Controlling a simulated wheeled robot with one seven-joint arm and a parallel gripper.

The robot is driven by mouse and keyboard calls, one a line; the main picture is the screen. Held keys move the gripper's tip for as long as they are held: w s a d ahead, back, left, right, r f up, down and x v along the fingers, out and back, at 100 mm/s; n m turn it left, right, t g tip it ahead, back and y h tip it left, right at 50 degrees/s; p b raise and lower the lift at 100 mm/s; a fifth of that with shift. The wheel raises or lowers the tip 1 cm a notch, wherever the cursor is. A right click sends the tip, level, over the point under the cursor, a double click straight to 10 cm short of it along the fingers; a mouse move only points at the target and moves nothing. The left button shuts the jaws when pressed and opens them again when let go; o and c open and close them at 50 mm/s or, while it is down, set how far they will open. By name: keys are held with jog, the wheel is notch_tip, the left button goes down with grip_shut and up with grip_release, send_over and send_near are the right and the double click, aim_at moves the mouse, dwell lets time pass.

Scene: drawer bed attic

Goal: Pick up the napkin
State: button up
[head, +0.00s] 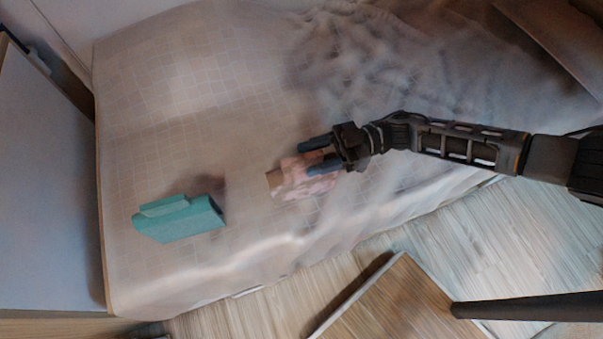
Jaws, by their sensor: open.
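A small pink and pale patterned item with a brown end (287,182), which may be the napkin, lies on the bed. My gripper (305,157) is open, with its two dark fingers pointing left. The fingers overlap the upper right part of the patterned item in the head view and partly hide it. I cannot tell whether they touch it or are above it. A teal folded or box-like thing (180,218) lies on the bed to the left; I cannot tell whether it is cloth.
The bed (150,100) has a pale checked cover, rumpled at the upper right (350,60). A pale panel (45,190) borders it on the left. A wooden board (400,300) and the plank floor (470,235) are at the lower right. The bed's upper left is clear.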

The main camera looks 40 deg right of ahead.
jog(key=x, duration=0.3)
jog(key=shift+d, duration=0.1)
grip_shut()
dwell(0.4)
